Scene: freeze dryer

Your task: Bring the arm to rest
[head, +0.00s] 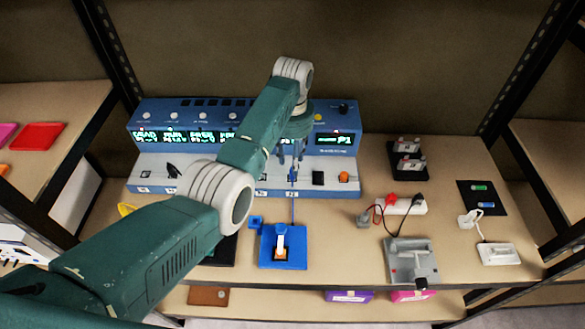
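My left arm reaches in from the lower left, across the front of a blue and grey instrument (335,118) with lit green displays. My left gripper (290,166) points down over the instrument's pale lower panel. Its two fingers look a little apart, with no object clearly held between them. A small blue plug (292,176) shows just below the fingertips; I cannot tell if they touch it. A thin blue lead runs from it toward a blue device (270,252) with a white and orange switch. My arm hides part of the panel. My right gripper is not in view.
On the shelf to the right are a black block with grey parts (421,173), a white power strip (405,207), a grey device (408,272), a black battery mat (488,212) and a white switch (498,255). Dark uprights frame both sides. Purple and pink items (350,296) lie below.

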